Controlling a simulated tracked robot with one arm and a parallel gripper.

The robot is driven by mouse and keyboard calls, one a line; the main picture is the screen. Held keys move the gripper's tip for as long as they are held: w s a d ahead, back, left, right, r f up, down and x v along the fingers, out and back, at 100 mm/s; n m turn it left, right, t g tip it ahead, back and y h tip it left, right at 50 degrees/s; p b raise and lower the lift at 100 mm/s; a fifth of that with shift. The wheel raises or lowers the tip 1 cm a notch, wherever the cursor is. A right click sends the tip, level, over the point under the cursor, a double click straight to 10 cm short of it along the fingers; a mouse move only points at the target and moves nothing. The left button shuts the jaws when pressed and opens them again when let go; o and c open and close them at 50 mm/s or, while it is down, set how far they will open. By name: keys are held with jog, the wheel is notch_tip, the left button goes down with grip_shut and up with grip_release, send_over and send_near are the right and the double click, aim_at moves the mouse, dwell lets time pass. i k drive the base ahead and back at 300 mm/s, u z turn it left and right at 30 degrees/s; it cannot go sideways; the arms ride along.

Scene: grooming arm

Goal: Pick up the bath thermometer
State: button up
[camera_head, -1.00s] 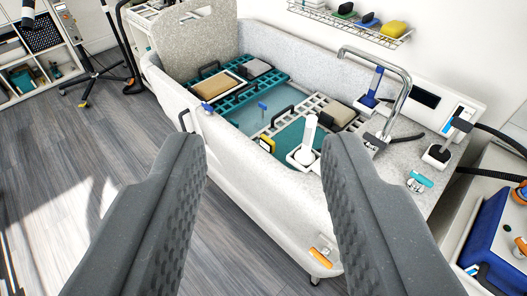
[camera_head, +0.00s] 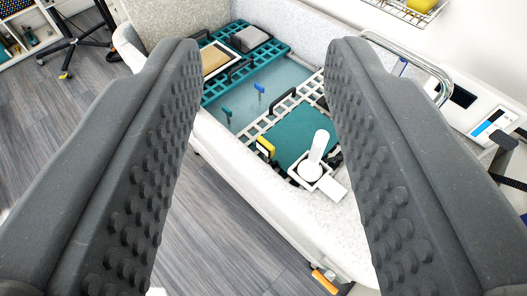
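My gripper (camera_head: 264,52) is open and empty, its two dark grey studded fingers spread wide above the tub. Between the fingers, a small blue T-shaped piece (camera_head: 259,89) stands in the tub's shallow water, apart from both fingers. A second small blue piece (camera_head: 227,112) is nearer the front wall. Either may be the bath thermometer; they are too small to tell. A yellow and black item (camera_head: 265,147) is at the front edge of a teal mat, and a white upright handle on a round base (camera_head: 315,153) sits in a white holder.
The white speckled tub (camera_head: 235,155) has a front wall below these things. A teal grid rack (camera_head: 272,50) holds a tan pad (camera_head: 215,58) and a grey pad (camera_head: 250,38). A white grid rack with a black handle (camera_head: 283,101) crosses the tub.

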aim_at(265, 147)
jog(key=z, duration=0.05)
jog(key=k, duration=1.1)
jog(key=u, duration=0.4)
jog(key=i, duration=1.8)
jog(key=z, duration=0.65)
